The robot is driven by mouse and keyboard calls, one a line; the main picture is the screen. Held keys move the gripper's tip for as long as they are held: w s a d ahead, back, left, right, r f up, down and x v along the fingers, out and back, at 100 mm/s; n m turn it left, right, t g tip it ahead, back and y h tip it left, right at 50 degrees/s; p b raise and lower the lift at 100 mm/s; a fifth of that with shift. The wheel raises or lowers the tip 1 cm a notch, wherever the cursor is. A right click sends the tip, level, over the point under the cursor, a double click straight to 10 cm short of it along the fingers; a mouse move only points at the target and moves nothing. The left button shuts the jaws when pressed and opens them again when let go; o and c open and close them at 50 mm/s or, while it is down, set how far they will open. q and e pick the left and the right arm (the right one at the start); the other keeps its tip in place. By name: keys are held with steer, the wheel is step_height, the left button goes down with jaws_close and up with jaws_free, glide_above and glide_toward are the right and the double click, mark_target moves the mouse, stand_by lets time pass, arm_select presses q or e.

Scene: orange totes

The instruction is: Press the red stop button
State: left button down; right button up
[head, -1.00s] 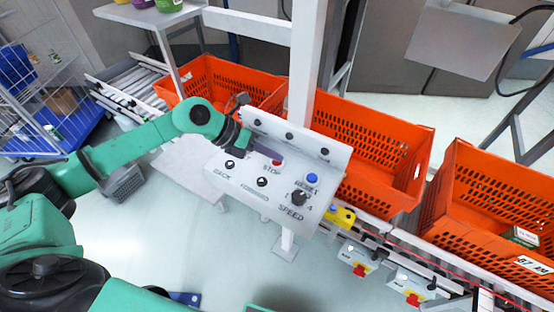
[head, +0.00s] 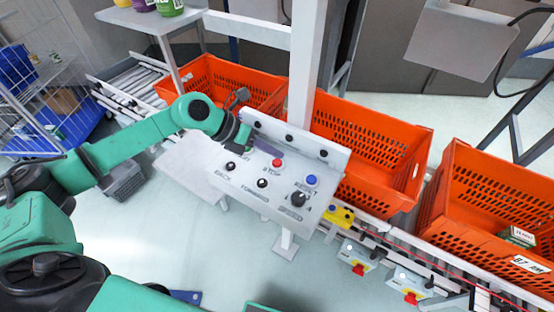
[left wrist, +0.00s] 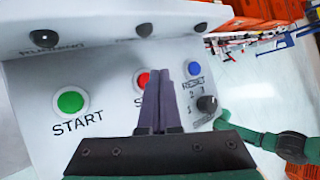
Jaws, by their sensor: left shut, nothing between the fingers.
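The red stop button (head: 277,163) sits on the sloped grey control panel (head: 225,183), above its STOP label. My left gripper (head: 270,149) is shut and empty, with its fingertips just behind and left of the button in the head view. In the left wrist view the shut dark fingers (left wrist: 166,75) cover the right part of the red button (left wrist: 143,78) and most of its label. I cannot tell whether the fingertips touch the panel or the button. My right gripper is not in view.
The panel also has a blue reset button (head: 311,180), a black speed knob (head: 298,199), and a green start button (left wrist: 71,101). A raised ledge with black knobs runs along its back. Orange totes (head: 370,145) stand behind a white post (head: 303,75).

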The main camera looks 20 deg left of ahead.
mark_target(272, 164)
arm_select(q)
steer(key=shift+r+p, duration=1.45)
steer(key=shift+r, duration=0.95)
steer(key=shift+f, duration=0.1)
